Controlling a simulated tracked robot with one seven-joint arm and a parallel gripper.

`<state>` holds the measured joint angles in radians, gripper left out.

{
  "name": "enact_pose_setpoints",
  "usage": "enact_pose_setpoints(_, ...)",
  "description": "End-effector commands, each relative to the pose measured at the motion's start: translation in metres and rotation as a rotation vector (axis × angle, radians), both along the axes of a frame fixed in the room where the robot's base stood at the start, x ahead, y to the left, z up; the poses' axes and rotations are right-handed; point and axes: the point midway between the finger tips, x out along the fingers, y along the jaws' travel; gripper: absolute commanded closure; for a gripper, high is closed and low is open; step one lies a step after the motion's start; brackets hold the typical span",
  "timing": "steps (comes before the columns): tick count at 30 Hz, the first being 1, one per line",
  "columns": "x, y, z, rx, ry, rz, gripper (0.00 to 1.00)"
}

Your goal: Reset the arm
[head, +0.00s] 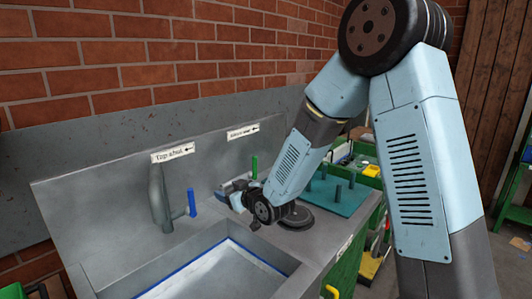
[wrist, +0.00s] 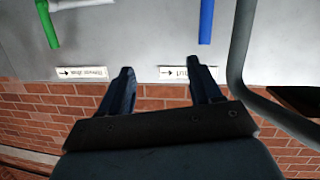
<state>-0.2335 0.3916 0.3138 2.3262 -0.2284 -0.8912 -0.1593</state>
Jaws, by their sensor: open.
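My gripper (head: 230,190) is over the counter to the right of the sink, in front of the back panel. In the wrist view my gripper (wrist: 161,75) is open, with its two dark fingers apart and nothing between them. That view is upside down: the fingers point toward the grey back panel and its labels. In the head view my arm bends down from the upper right to the counter, and my wrist hides part of the counter behind it.
A steel sink (head: 150,285) has a grey tap (head: 158,195) with a blue lever (head: 191,202). A green lever (head: 254,167) stands behind my gripper. A dark round disc (head: 297,217) and a teal pegged board (head: 343,199) lie to the right. A brick wall (head: 90,55) closes the back.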

Motion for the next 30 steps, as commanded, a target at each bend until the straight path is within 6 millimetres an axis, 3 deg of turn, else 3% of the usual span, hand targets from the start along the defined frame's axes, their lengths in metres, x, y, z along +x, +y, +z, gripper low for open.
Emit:
enact_pose_setpoints(8,-0.002,-0.076,0.046,-0.143,0.094,-0.143,0.36)
enact_pose_setpoints(14,-0.019,-0.133,0.075,-0.218,0.187,-0.259,0.36)
enact_pose_setpoints(23,-0.069,-0.217,0.113,-0.28,0.343,-0.437,0.36)
enact_pose_setpoints(30,-0.128,-0.274,0.137,-0.288,0.484,-0.568,0.36)
